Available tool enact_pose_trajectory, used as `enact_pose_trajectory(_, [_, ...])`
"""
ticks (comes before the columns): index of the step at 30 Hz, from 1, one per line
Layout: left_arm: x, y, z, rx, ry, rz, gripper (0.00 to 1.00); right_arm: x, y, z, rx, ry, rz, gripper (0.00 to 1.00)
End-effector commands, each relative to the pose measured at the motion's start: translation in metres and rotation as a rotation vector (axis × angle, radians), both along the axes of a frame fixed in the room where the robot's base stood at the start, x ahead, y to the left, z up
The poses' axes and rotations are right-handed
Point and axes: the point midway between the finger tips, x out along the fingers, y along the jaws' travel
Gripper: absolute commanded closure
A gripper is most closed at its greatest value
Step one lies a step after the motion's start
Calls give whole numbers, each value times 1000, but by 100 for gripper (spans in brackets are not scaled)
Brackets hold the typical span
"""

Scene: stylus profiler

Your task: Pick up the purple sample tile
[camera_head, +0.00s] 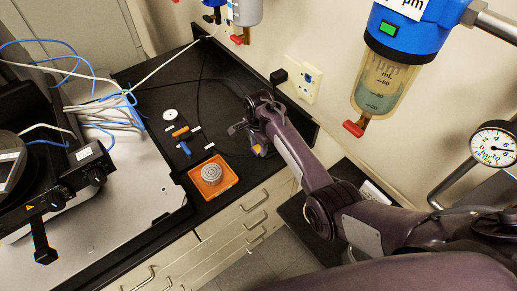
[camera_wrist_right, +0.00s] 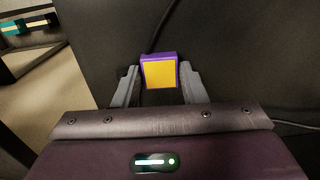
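The purple sample tile (camera_wrist_right: 159,72) shows in the right wrist view, with a purple rim and a yellow-orange face. It lies on a dark surface between the fingertips of my right gripper (camera_wrist_right: 158,78). The two grey fingers stand apart, one on each side of the tile, with a narrow gap at each side. In the head view my right gripper (camera_head: 255,143) is low over the black bench, right of the orange tray, and a small yellow patch shows at its lower end. My left gripper is not in view.
An orange tray (camera_head: 232,178) holding a round grey piece (camera_head: 211,173) sits near the bench's front edge. A white disc (camera_head: 170,115), an orange piece (camera_head: 180,132) and a blue piece (camera_head: 185,149) lie behind it. Filter bowl (camera_head: 383,84) and gauge (camera_head: 493,146) are at right.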

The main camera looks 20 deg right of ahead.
Motion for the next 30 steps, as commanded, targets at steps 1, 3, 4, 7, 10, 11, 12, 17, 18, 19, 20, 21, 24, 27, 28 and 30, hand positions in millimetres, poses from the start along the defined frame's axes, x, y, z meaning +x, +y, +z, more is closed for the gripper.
enact_pose_trajectory(1, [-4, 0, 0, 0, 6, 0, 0, 0, 0, 0, 0, 0, 0, 69])
enact_pose_trajectory(3, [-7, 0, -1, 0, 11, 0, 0, 0, 0, 0, 0, 0, 0, 78])
enact_pose_trajectory(4, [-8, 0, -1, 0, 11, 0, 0, 0, 0, 0, 0, 0, 0, 82])
enact_pose_trajectory(7, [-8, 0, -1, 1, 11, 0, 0, 0, 0, 0, 0, 0, 0, 88])
enact_pose_trajectory(10, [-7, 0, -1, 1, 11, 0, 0, 0, 0, 0, 0, 0, 0, 88])
enact_pose_trajectory(11, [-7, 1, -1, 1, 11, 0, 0, 0, 0, 0, 0, 0, 0, 88])
enact_pose_trajectory(12, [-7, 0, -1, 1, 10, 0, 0, 0, 0, 1, 0, -1, 0, 88])
enact_pose_trajectory(17, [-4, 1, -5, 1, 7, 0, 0, 1, 0, 14, 0, -4, -1, 88])
enact_pose_trajectory(18, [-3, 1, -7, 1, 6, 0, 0, 1, 1, 21, 2, -5, -1, 88])
enact_pose_trajectory(19, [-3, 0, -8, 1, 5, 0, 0, 1, 1, 26, 2, -5, 0, 88])
enact_pose_trajectory(20, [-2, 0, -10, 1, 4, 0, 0, 2, 1, 32, 1, -7, 0, 88])
enact_pose_trajectory(21, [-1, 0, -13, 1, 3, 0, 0, 2, 1, 40, 1, -7, 0, 88])
enact_pose_trajectory(24, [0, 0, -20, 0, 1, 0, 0, 2, 1, 61, 1, -5, 0, 88])
enact_pose_trajectory(27, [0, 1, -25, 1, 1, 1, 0, 1, 1, 78, 1, -4, -1, 88])
enact_pose_trajectory(28, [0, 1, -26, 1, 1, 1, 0, 1, 0, 82, 1, -4, -1, 88])
enact_pose_trajectory(30, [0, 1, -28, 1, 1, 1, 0, 1, 0, 91, 1, -3, 1, 88])
